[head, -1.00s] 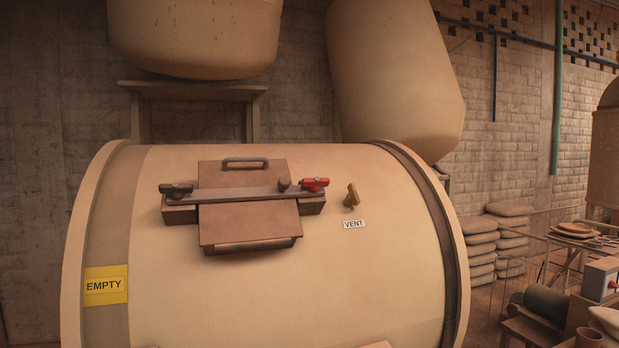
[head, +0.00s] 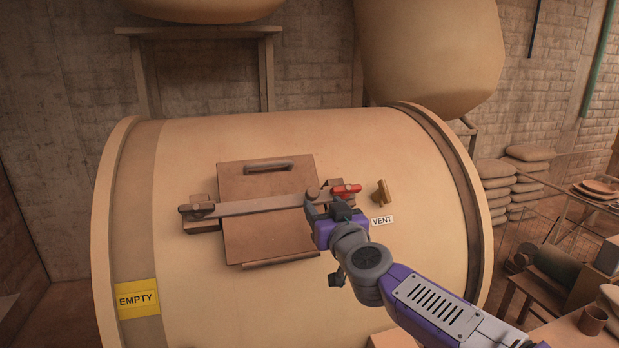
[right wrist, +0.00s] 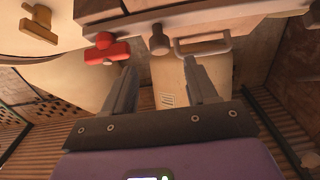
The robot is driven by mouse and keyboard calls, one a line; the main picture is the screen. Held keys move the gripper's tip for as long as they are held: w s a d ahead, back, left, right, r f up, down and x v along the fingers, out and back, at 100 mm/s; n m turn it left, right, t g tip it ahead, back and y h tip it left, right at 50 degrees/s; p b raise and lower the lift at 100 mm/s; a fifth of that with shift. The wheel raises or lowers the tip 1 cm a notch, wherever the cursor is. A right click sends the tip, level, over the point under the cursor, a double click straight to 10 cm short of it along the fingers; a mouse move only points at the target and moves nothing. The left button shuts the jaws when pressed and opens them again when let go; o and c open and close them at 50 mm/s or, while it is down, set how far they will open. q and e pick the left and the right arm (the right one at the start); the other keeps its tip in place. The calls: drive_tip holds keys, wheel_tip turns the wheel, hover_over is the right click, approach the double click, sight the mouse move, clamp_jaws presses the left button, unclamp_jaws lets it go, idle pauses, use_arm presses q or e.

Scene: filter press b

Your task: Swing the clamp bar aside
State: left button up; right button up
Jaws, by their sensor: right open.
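The clamp bar (head: 255,206) is a flat grey bar lying across the brown hatch cover (head: 262,238) on the big cream drum. Its left end sits at a block with a dark knob (head: 197,209). Near its right end stand a grey peg (head: 314,192) and a red-handled latch (head: 346,190). My right gripper (head: 325,196) is open at the bar's right end, partly hiding it. In the right wrist view, the peg (right wrist: 158,41) shows just beyond and between the open fingers, with the red latch (right wrist: 107,49) by one fingertip. I cannot tell whether anything touches. My left gripper is out of view.
A brass vent handle (head: 381,193) and the VENT label (head: 383,220) are right of the latch. The cover has a grab handle (head: 269,165) above the bar. A yellow EMPTY sign (head: 137,299) is at lower left. Sacks (head: 497,185) and a cluttered bench are at right.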

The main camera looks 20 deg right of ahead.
sight(314, 194)
drive_tip(key=w, duration=0.4)
drive_tip(key=shift+w+a+f, duration=0.1)
drive_tip(key=shift+w+f, duration=0.15)
drive_tip(key=shift+w, duration=0.05)
drive_tip(key=shift+w+r, duration=0.2)
drive_tip(key=shift+w, duration=0.4)
drive_tip(key=shift+w+f, duration=0.1)
drive_tip(key=shift+w, duration=1.4)
drive_tip(key=shift+s, duration=0.1)
drive_tip(key=shift+s, duration=0.1)
drive_tip(key=shift+c, duration=0.4)
clamp_jaws()
